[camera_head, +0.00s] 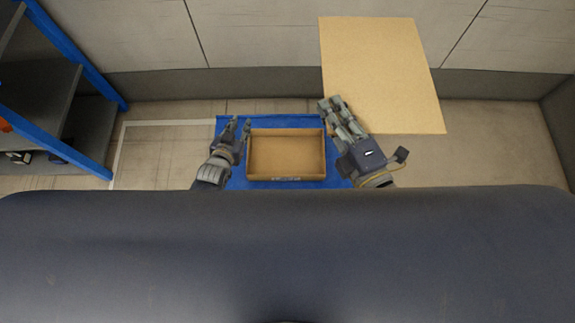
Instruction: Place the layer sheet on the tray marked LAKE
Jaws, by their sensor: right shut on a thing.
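The layer sheet, a flat tan rectangle (385,75), is at the upper right, tilted a little in the picture. My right gripper (331,103) is shut on the sheet near its lower left edge; the exact grip is partly hidden by the fingers. A shallow, open brown tray (257,179) lies between my two grippers and looks empty. It has a small label on its near wall, too small to read. My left gripper (241,123) is open and empty, just left of the tray.
The tray rests on a blue surface (229,180). A blue-framed shelf unit (50,140) with dark shelves stands at the far left. A pale wall (255,35) runs along the back. Floor to the right of the sheet is clear.

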